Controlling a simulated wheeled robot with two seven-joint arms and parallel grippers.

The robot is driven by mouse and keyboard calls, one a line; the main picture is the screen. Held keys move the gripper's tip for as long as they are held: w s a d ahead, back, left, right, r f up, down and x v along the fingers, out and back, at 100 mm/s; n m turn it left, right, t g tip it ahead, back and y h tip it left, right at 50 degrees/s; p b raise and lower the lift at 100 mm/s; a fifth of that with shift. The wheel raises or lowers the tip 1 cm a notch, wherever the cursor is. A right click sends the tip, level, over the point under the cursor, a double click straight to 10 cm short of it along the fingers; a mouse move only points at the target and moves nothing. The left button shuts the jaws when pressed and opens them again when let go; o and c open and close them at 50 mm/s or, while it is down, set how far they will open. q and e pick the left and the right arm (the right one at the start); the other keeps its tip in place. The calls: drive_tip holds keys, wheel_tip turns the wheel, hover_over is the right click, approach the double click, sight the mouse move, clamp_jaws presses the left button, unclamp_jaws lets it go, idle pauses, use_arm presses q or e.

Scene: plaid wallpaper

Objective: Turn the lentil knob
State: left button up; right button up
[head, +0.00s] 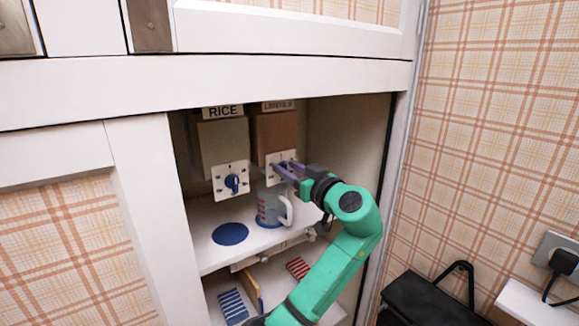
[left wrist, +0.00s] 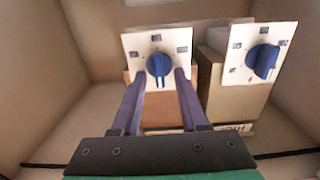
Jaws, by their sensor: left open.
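The lentil dispenser (head: 275,135) is reddish-brown, with a partly legible label above, right of the RICE dispenser (head: 222,145). Its white dial plate carries the blue lentil knob (left wrist: 159,66), whose pointer points down in the left wrist view; in the head view my fingers partly cover it. My left gripper (head: 282,170) is open at the plate. In the left wrist view its purple fingertips (left wrist: 160,76) stand on either side of the knob; I cannot tell whether they touch it. A clear jug (head: 268,207) with a white handle stands below. My right gripper is not in view.
The rice knob (head: 232,183) is close by; it also shows in the left wrist view (left wrist: 263,60). A blue disc (head: 230,234) lies on the shelf left of the jug. Cupboard walls flank the arm. Striped items (head: 232,305) lie on the lower shelf.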

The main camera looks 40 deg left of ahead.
use_arm(q)
drive_tip(key=c, duration=0.6)
clamp_jaws()
drive_tip(key=shift+m, duration=0.4)
drive_tip(key=shift+w+m, duration=0.1)
drive_tip(key=shift+m, duration=0.4)
drive_tip(key=m, duration=0.3)
drive_tip(key=shift+w, duration=0.1)
drive_tip(key=shift+w+d+f+m+p, duration=0.1)
drive_tip(key=shift+m+p, duration=0.3)
drive_tip(key=shift+m, duration=1.45)
drive_tip(key=shift+w+d+f+m+p, duration=0.1)
drive_tip(key=shift+m+p, duration=0.3)
drive_tip(key=shift+m, duration=1.45)
